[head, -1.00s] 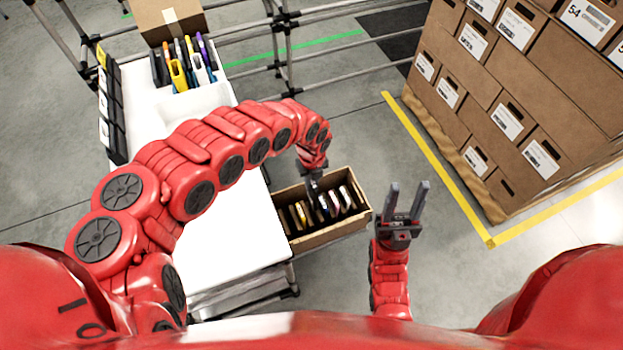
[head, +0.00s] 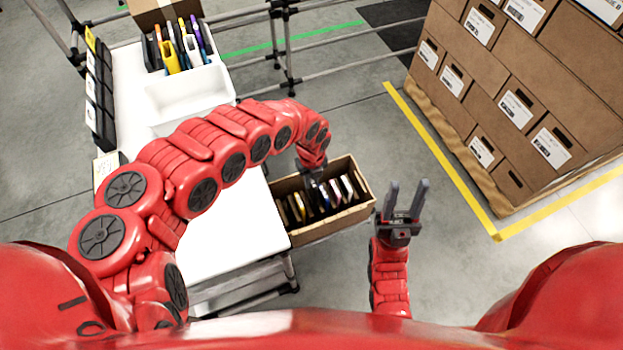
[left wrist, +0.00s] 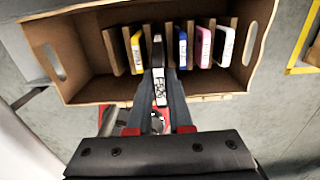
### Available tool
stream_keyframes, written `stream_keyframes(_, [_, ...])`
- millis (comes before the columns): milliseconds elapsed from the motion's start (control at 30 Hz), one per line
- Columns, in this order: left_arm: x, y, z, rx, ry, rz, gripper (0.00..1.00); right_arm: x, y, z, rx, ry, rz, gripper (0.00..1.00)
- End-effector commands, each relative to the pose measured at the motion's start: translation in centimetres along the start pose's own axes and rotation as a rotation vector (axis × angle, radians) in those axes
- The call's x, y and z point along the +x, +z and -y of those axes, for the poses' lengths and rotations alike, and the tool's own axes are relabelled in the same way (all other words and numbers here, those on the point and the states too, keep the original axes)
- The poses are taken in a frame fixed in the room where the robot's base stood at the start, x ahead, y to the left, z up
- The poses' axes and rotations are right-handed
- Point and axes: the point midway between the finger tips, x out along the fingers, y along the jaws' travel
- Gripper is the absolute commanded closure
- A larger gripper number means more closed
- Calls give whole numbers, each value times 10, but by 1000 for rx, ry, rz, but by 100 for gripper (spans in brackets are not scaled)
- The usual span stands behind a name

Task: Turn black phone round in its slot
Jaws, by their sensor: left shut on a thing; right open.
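A brown carton (head: 335,222) with upright dividers stands beside the white table; it also shows in the left wrist view (left wrist: 95,95). My left gripper (head: 312,184) is over it, fingers pointing down. In the left wrist view, my left gripper (left wrist: 160,88) is shut on the black phone (left wrist: 158,55), which bears a white label at its near end. The phone stands between the yellow phone (left wrist: 137,50) and the blue phone (left wrist: 180,48). I cannot tell how deep it sits in its slot. My right gripper (head: 405,200) is open and empty, right of the carton.
A pink phone (left wrist: 203,46) and a white phone (left wrist: 225,46) stand further right in the carton. The white table (head: 235,235) has a white tray (head: 190,100) and a container of upright items (head: 175,50). Stacked cartons (head: 510,90) stand at right.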

Motion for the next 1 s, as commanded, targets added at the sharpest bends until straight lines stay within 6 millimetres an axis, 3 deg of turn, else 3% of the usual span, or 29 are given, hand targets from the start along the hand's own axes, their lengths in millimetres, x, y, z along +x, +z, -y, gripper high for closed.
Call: stream_keyframes(1000, [82, 0, 0, 0, 0, 1, 100, -66, 11, 3, 0, 0, 0, 55])
